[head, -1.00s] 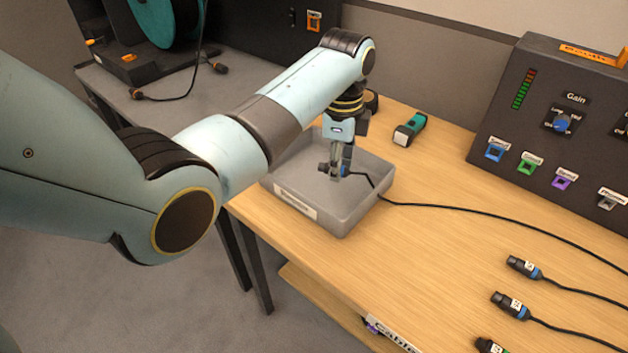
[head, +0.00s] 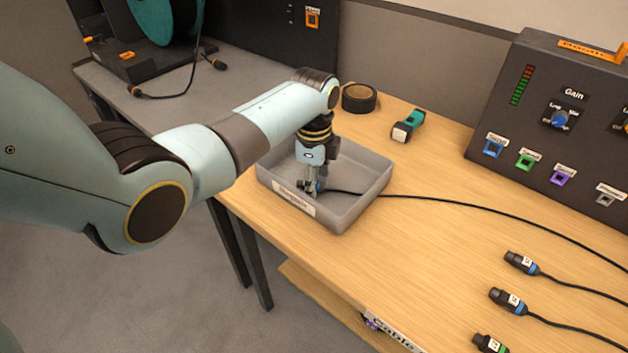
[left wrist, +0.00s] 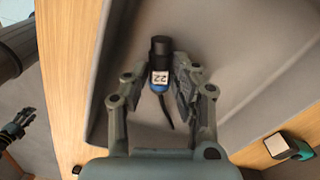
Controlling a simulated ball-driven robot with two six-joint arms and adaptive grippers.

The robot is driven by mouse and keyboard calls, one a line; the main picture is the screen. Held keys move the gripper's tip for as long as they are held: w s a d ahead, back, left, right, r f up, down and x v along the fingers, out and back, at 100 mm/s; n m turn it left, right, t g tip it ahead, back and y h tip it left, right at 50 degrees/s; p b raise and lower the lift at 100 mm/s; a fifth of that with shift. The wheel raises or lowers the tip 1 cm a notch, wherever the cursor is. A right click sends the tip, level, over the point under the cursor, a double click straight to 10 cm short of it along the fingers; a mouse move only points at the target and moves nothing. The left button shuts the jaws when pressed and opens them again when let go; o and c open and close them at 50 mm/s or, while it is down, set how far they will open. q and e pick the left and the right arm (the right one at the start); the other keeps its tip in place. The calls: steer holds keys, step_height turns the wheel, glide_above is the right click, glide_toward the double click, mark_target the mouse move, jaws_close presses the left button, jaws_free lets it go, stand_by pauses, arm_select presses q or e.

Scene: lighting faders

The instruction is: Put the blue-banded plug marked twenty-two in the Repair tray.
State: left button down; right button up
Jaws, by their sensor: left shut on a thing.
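The blue-banded plug (left wrist: 160,62) has a black body and a white label reading 22 in the left wrist view. My left gripper (head: 313,188) is shut on it, with a finger on each side of the plug. The gripper and plug are inside the grey Repair tray (head: 358,205), near its front left wall. The tray also shows in the left wrist view (left wrist: 235,60). The plug's cable runs over the tray's right wall and across the table. I cannot tell whether the plug touches the tray floor. My right gripper is not identifiable in the head view.
Several other plugs, such as a blue-banded one (head: 520,262), lie at the table's right front. A roll of dark tape (head: 359,97) and a teal and black device (head: 407,126) sit behind the tray. A dark panel with sockets (head: 545,120) stands at the back right.

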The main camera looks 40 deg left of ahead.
arm_select(q)
steer(key=c, duration=1.1)
jaws_free()
step_height(320, 180, up, 12)
steer(key=shift+r+p, duration=0.15)
steer(key=shift+p, duration=0.6)
